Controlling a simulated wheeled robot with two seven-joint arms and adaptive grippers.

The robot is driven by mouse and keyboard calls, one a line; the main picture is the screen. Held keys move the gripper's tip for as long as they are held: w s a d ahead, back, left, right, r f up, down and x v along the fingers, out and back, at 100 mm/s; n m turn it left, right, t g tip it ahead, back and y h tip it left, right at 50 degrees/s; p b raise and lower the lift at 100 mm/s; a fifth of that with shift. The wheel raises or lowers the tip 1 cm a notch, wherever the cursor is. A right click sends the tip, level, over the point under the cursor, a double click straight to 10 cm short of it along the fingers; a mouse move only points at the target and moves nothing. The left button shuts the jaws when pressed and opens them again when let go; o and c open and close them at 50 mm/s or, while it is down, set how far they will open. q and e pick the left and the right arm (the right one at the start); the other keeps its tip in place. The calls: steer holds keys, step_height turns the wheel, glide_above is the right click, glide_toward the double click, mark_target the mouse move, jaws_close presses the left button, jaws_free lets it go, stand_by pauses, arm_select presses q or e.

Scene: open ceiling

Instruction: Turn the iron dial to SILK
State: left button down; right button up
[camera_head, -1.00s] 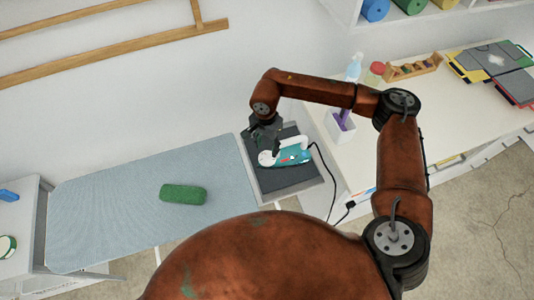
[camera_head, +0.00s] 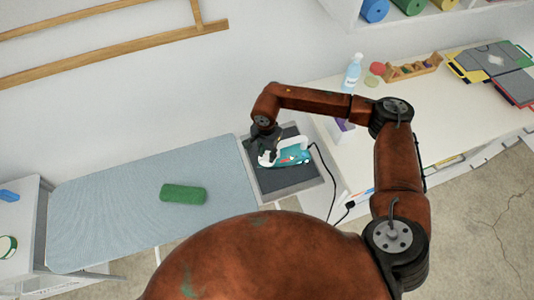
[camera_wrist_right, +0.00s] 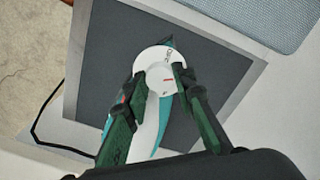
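The teal and white iron (camera_head: 290,157) lies on the dark pad of the grey-framed rest (camera_head: 290,188) beside the ironing board. Its round white dial (camera_wrist_right: 158,70) shows in the right wrist view, with dark lettering and a short red mark; the lettering is too small to read. My right gripper (camera_head: 267,146) is at the dial end of the iron. In the wrist view its green fingertips (camera_wrist_right: 159,76) stand on either side of the dial, overlapping its edges. I cannot tell whether they press on it. My left gripper is not in view.
A green rolled cloth (camera_head: 183,194) lies on the blue ironing board (camera_head: 120,205). The iron's black cord (camera_head: 327,180) runs down beside the white table (camera_head: 380,140). A bottle (camera_head: 352,72) and a wooden rack (camera_head: 413,68) stand on that table.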

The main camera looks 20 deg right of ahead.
mark_target(266, 156)
jaws_close()
steer(key=shift+m, duration=0.8)
steer(key=o, duration=0.6)
jaws_free()
step_height(266, 156, up, 12)
steer(key=shift+w, duration=0.15)
steer(key=shift+a, duration=0.2)
